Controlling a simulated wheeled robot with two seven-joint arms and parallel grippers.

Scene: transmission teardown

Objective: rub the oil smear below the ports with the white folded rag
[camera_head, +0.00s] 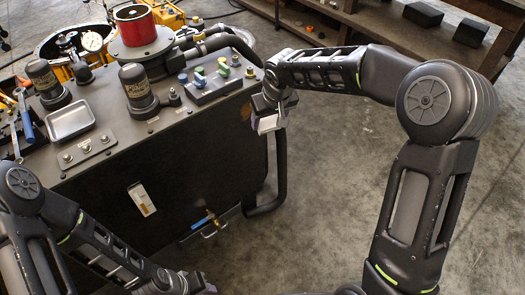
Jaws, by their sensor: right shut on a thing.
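My right gripper (267,106) is beside the right edge of the dark machine cabinet (190,160). It is shut on a small whitish thing (268,123) that looks like the white folded rag, at its lower end. I cannot tell whether the rag touches the cabinet. Ports with blue, green and yellow caps (222,66) sit on a block on the cabinet top, left of the gripper. I cannot make out the oil smear on the dark surfaces.
A metal tray (70,121), dark cylinders (138,88) and a red-topped part (134,25) stand on the cabinet top. A pipe rail (280,175) runs down its right side. A valve with a blue handle (204,222) is low on the front. Floor (335,160) right of it is clear.

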